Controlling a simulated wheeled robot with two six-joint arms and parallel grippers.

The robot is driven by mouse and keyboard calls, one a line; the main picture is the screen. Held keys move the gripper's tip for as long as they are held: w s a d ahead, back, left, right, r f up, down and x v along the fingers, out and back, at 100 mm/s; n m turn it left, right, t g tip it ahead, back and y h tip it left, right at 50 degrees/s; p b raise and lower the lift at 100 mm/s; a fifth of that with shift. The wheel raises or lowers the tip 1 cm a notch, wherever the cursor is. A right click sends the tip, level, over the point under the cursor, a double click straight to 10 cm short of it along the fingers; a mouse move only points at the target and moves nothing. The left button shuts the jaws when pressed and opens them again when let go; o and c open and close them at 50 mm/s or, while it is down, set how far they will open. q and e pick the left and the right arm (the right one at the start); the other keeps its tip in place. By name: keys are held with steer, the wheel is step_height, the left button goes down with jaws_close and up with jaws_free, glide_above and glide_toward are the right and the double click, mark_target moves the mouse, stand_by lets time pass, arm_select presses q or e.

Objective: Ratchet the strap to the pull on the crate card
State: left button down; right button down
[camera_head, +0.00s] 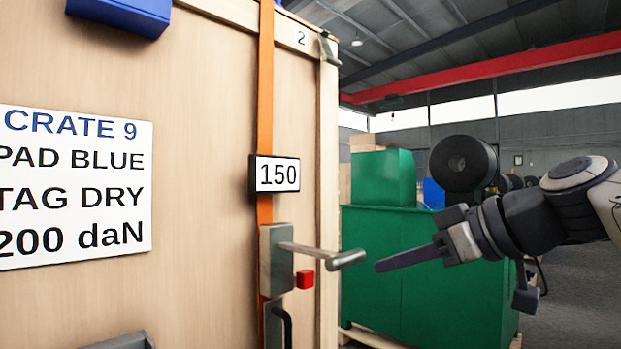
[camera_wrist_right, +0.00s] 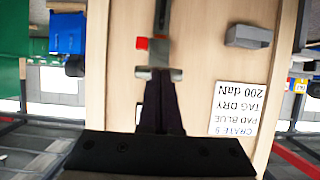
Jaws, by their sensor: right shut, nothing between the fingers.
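The crate card (camera_head: 75,187) on the wooden crate reads "CRATE 9, PAD BLUE, TAG DRY, 200 daN"; it shows upside down in the right wrist view (camera_wrist_right: 238,108). An orange strap (camera_head: 265,90) runs down the crate face. A display (camera_head: 277,174) on it reads 150. Below is the grey ratchet (camera_head: 274,262), its handle (camera_head: 325,255) sticking out to the right, with a red block (camera_head: 305,279) beneath the handle. My right gripper (camera_head: 380,266) is shut and empty, its tips just right of the handle's end. In the right wrist view the handle (camera_wrist_right: 143,72) shows beside the fingertips. My left gripper is out of view.
A blue pad (camera_head: 120,14) sits high on the crate, and a grey block (camera_head: 122,342) low on it. A metal clip (camera_head: 328,48) is at the crate's upper right corner. Green cabinets (camera_head: 395,260) stand behind my right gripper. Open floor lies to the right.

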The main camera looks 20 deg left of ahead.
stand_by(0.4)
